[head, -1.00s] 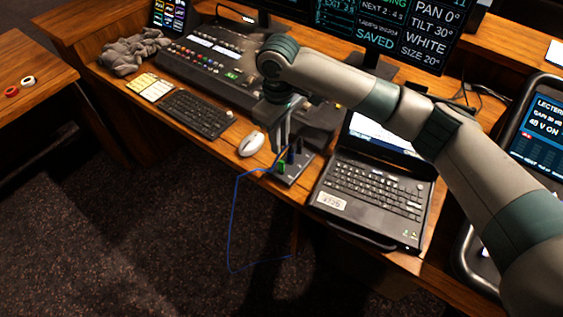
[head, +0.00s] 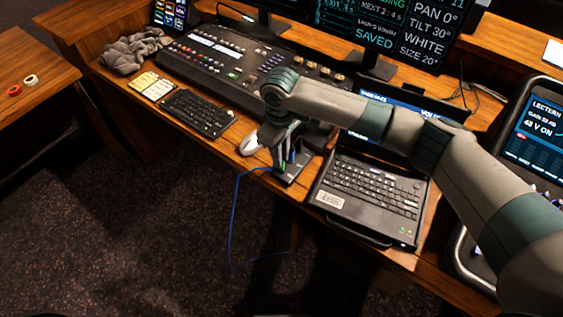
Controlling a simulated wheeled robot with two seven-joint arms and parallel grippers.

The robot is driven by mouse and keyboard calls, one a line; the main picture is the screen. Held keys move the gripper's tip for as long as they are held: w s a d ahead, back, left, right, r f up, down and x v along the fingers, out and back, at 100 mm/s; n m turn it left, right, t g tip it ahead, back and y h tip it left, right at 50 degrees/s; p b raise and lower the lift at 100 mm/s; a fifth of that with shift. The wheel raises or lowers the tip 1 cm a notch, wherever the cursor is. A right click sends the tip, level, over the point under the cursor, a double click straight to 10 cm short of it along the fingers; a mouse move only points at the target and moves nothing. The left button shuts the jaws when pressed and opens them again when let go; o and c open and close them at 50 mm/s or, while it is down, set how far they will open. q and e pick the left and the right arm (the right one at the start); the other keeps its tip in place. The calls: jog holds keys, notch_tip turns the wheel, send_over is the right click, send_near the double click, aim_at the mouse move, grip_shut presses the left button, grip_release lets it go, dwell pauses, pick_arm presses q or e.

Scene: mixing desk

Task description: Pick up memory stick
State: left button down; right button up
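A dark hub (head: 296,171) lies on the desk between the mouse and the laptop. Small sticks stand upright in it, one green (head: 283,167) and one blue (head: 291,156). I cannot tell for sure which is the memory stick. My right gripper (head: 288,158) points down over the hub, its fingertips close to the sticks. The fingers partly hide the sticks, and I cannot tell whether they touch or grip one. My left gripper is not in view.
An open laptop (head: 370,190) is right of the hub. A white mouse (head: 249,143) and keyboard (head: 198,114) are left, with a mixing console (head: 222,62) behind. A blue cable (head: 235,205) hangs off the desk's front edge. Monitors (head: 340,30) stand at the back.

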jog(key=shift+f+p, duration=0.35)
jog(key=shift+f, duration=1.15)
grip_shut()
